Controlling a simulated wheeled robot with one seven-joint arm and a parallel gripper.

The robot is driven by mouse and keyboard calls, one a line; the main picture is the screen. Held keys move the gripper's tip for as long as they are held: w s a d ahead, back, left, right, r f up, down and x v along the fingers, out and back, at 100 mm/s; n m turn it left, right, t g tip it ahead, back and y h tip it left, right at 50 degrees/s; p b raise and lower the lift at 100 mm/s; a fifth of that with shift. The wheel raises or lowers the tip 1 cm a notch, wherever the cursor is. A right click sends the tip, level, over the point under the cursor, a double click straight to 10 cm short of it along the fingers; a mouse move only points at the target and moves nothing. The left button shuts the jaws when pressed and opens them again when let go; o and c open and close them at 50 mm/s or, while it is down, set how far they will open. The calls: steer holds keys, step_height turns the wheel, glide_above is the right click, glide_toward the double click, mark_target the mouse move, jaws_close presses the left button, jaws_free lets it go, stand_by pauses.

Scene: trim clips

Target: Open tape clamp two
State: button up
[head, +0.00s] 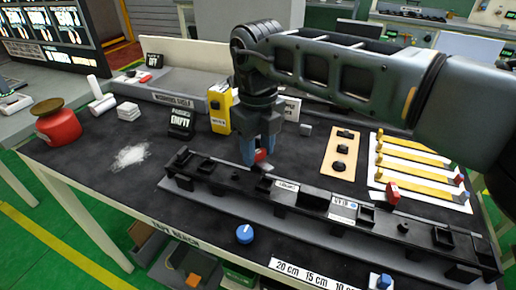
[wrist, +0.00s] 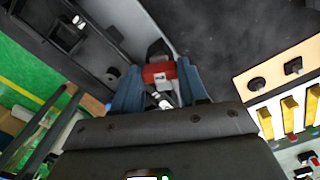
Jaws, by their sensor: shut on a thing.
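My gripper (head: 262,150) points down over the far side of the long black fixture rail (head: 262,190), left of its middle. Its blue fingers (wrist: 160,88) are shut on a small red clamp part (wrist: 160,72), which also shows between the fingertips in the head view (head: 261,155). In the wrist view a dark piece lies beyond the red part and a white-and-black piece lies nearer. A second red clamp part (head: 392,191) stands at the rail's far side, further right. The fingers partly hide the held part, and I cannot read a number on it.
An orange board with black pieces (head: 342,152) and yellow strips on white plates (head: 415,165) lie to the right. A yellow device (head: 220,106), black sign (head: 181,122) and red jar (head: 57,124) stand to the left. A blue knob (head: 244,233) is in front of the rail.

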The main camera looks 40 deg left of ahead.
mark_target(258, 151)
steer(key=shift+n, duration=1.2)
steer(key=o, duration=1.1)
steer(key=shift+c, duration=0.2)
steer(key=shift+r+b, duration=0.65)
steer(key=shift+r, duration=3.25)
